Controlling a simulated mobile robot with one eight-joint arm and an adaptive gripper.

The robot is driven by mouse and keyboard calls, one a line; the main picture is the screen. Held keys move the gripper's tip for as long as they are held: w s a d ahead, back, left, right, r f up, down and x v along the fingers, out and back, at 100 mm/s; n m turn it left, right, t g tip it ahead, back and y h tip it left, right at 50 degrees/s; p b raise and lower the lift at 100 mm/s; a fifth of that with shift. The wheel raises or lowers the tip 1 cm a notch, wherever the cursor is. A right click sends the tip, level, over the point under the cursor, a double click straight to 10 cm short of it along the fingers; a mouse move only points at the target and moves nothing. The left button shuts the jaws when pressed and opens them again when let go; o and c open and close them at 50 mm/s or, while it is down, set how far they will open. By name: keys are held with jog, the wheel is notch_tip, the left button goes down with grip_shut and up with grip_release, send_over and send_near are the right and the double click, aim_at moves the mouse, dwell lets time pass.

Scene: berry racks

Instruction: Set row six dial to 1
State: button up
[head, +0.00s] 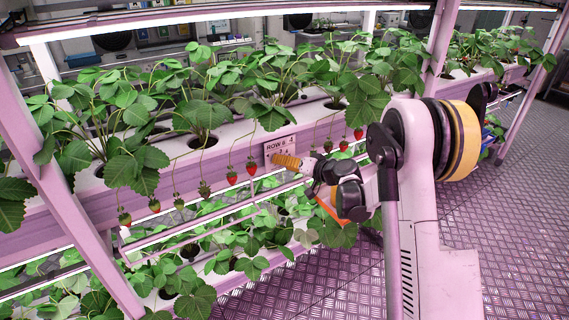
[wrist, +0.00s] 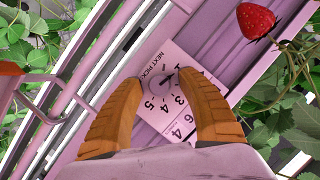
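The white row six plate (head: 280,147), reading "ROW 6", is on the front of the upper pink rack. In the wrist view the plate (wrist: 183,63) shows tilted, with "NEXT PICK" and printed numbers. Its small dial (wrist: 162,83) lies between my fingertips; its exact pointer setting is too small to read. My gripper (wrist: 159,78) has two orange ribbed fingers spread apart, one on each side of the dial, with no clear contact. In the head view my gripper (head: 288,162) is at the plate and covers its lower part.
Red strawberries (head: 251,167) hang along the rack front left of the plate, and others hang to its right. One strawberry (wrist: 256,20) is near the plate in the wrist view. A lower plant row (head: 190,270) is below. The floor (head: 330,285) is clear.

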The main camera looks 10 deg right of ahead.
jog(key=v, duration=1.2)
dwell(0.3)
